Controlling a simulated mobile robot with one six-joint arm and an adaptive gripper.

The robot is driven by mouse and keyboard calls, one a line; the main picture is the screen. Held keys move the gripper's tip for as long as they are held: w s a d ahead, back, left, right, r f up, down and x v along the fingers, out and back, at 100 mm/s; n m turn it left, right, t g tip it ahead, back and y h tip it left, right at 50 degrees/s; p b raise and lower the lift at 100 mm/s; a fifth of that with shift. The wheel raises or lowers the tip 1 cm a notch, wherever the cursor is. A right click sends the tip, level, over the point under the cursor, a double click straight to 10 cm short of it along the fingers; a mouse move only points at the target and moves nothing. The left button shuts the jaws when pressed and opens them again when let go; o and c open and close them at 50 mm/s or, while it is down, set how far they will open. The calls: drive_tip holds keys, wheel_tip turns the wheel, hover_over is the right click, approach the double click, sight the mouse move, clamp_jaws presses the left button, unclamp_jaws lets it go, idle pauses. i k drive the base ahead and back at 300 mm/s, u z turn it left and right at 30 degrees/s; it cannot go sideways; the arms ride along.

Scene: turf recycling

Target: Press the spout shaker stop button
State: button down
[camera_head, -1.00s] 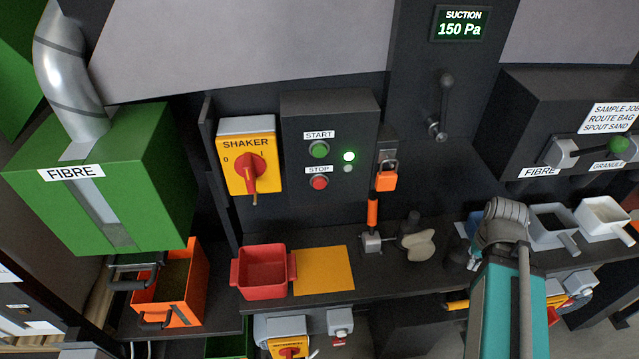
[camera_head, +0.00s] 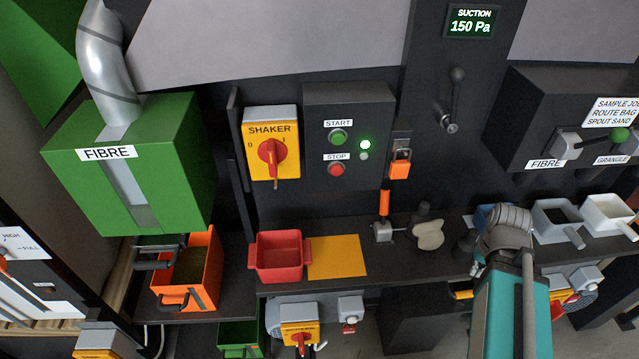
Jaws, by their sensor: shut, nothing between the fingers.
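The red STOP button (camera_head: 336,169) sits on the dark control box (camera_head: 376,110), below the green START button (camera_head: 338,137). The yellow SHAKER switch (camera_head: 270,144) with a red rotary handle is just left of the box. My teal arm reaches in from the lower right, well away from the button. Its grey joint shows above the shelf. I cannot make out my gripper. Nothing covers the STOP button.
An orange padlock (camera_head: 400,164) hangs right of the box, above an orange-handled lever (camera_head: 384,203). On the shelf are a red bin (camera_head: 279,274), a yellow mat (camera_head: 336,256) and a cream-coloured piece (camera_head: 429,235). White scoops (camera_head: 607,213) stand at right.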

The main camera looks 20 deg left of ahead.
sight(337, 170)
drive_tip(key=z, duration=0.05)
drive_tip(key=k, duration=1.75)
drive_tip(key=u, duration=1.4)
drive_tip(key=i, duration=1)
drive_tip(key=u, duration=0.05)
